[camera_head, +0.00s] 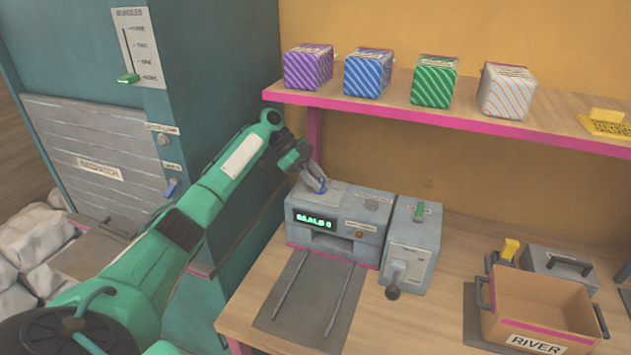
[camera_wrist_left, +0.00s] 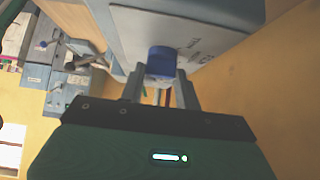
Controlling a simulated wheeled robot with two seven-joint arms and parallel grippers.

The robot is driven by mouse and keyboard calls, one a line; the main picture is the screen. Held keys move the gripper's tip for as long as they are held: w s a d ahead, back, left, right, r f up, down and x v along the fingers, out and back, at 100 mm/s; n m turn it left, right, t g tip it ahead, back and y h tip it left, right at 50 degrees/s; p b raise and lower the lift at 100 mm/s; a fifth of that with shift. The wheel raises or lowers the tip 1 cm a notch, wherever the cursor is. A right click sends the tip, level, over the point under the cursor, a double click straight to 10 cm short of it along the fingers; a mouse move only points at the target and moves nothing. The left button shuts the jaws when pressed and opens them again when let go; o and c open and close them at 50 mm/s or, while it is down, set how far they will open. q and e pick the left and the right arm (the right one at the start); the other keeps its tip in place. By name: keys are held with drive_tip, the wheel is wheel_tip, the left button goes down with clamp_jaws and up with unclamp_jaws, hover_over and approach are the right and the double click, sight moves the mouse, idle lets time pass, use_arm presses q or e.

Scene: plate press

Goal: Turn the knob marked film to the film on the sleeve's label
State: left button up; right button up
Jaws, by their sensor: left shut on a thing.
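A grey machine (camera_head: 350,212) with a green lit display (camera_head: 314,221) stands on the bench. A small blue knob (camera_head: 322,187) is on its top. My left gripper (camera_head: 316,182) reaches down to that knob. In the left wrist view, the fingers of the left gripper (camera_wrist_left: 160,88) are shut on the blue knob (camera_wrist_left: 161,60). A pale plate with a few dark letters (camera_wrist_left: 190,45) lies around the knob; the letters are too small and partly cut off to read. I cannot make out the sleeve or its label. My right gripper is not in view.
A grey unit with a lever (camera_head: 411,250) stands right of the machine. A box marked RIVER (camera_head: 540,310) is at the right front. A shelf (camera_head: 390,108) with several striped packs runs above. A teal cabinet (camera_head: 215,110) stands at left. A dark mat (camera_head: 305,300) lies in front.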

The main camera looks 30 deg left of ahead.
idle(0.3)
use_arm(q)
drive_tip(key=o, duration=1)
